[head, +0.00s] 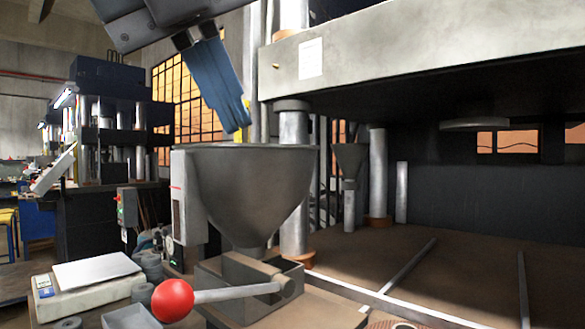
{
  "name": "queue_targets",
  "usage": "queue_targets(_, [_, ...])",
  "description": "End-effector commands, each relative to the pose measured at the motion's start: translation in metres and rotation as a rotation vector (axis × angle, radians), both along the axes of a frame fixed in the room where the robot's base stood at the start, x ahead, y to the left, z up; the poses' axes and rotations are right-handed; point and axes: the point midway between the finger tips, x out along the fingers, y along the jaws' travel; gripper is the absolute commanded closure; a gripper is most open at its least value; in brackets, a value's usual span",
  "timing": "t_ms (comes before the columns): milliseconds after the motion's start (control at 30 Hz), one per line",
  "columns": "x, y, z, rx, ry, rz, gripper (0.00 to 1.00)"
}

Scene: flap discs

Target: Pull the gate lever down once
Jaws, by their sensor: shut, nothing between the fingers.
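The gate lever (238,294) is a grey rod with a red ball knob (173,300) on its left end. It lies nearly level, pointing left from a pivot on the grey gate housing (235,278). The housing sits under a grey funnel-shaped hopper (252,190). My gripper (240,127), at the end of my arm, shows blue with a little yellow near the tip. It hangs from the top, tilted, near the hopper's upper rim and well above the lever. It is shut and empty, apart from the knob. Whether its tips touch the rim I cannot tell.
A white scale (85,288) stands at lower left, beside small grey discs (150,262). A large press with a pale beam (420,50) fills the right, with columns (293,150) behind the hopper. A box with a red button (128,205) stands left.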

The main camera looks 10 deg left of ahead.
Motion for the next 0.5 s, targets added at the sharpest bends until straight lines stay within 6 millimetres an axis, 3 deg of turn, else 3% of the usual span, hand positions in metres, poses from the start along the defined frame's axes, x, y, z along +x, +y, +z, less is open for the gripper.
queue_targets(167, [-0.004, 0.014, -0.011, 0.062, 0.077, 0.048, 1.00])
queue_targets(500, [-0.005, 0.015, -0.012, 0.066, 0.083, 0.053, 1.00])
